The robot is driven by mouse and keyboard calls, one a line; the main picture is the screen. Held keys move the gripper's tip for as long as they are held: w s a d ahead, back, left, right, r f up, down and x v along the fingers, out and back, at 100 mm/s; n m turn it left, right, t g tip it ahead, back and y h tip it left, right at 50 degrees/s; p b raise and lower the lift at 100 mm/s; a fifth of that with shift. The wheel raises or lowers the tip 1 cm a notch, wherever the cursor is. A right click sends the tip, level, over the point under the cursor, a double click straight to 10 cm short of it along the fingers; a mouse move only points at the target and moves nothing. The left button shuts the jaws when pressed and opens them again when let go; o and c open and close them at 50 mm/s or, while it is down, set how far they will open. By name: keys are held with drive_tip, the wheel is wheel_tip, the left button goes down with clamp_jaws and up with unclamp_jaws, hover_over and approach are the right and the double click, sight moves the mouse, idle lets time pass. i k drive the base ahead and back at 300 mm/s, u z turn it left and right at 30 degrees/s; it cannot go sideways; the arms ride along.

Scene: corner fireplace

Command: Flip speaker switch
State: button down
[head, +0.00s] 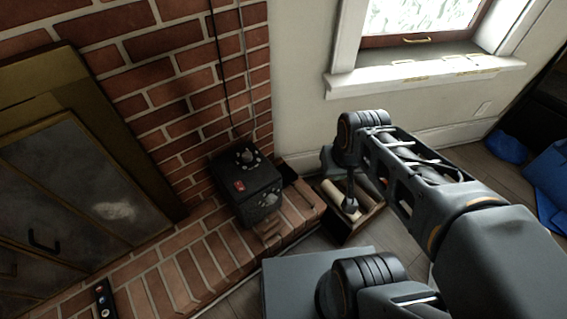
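The speaker (246,188) is a black box on the brick hearth, close to the brick wall. Whether the switch is on or off is too small to tell. The front face has a second round knob. My arm reaches in from the right, and its end, my gripper (350,205), points down to the right of the speaker, apart from it. The fingers are small and dark, so their opening cannot be made out.
A wooden crate (341,237) with a pale roll or log stands on the floor beneath my gripper. The fireplace doors (75,195) are at left. A small dark device with coloured buttons (103,298) lies on the hearth. Cables hang down the bricks. A window sill (425,77) is behind.

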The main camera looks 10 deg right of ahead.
sight(239, 185)
drive_tip(key=z, duration=0.7)
drive_tip(key=k, duration=0.65)
drive_tip(key=u, duration=1.85)
drive_tip(key=i, duration=0.5)
drive_tip(key=u, duration=0.1)
